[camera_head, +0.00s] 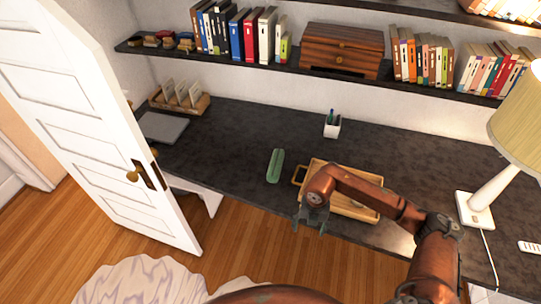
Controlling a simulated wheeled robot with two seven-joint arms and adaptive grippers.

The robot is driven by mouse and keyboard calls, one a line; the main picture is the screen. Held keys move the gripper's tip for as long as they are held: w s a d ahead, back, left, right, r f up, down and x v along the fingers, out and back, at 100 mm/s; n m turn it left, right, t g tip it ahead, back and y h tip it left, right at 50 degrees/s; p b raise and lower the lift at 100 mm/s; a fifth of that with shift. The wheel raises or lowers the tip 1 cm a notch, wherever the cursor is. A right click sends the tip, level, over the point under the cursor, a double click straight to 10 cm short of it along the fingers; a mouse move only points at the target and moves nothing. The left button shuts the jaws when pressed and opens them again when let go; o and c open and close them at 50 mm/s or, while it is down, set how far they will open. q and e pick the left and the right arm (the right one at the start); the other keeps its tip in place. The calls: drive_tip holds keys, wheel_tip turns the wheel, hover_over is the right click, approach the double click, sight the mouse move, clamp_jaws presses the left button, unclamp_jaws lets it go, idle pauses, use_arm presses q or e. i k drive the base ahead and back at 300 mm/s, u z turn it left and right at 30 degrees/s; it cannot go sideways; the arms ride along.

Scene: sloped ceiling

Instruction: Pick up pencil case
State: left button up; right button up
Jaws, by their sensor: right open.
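The pencil case looks to be the long green item (275,165) lying on the dark desk (235,142) near its front edge, left of a wooden tray. My right gripper (309,226) hangs at the end of the copper-coloured right arm, in front of the tray and near the desk's front edge. It is open with nothing between its fingers. It is apart from the green item, lower and to the right in the view. My left gripper is not in view.
A wooden tray (369,175) is partly hidden behind my right arm. A pen cup (332,128) stands behind it, a lamp (478,210) on the right. A grey laptop-like slab (163,127) and a wooden rack (192,108) are at left. An open white door (95,130) borders the desk.

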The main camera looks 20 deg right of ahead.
sight(274, 171)
drive_tip(key=i, duration=1.35)
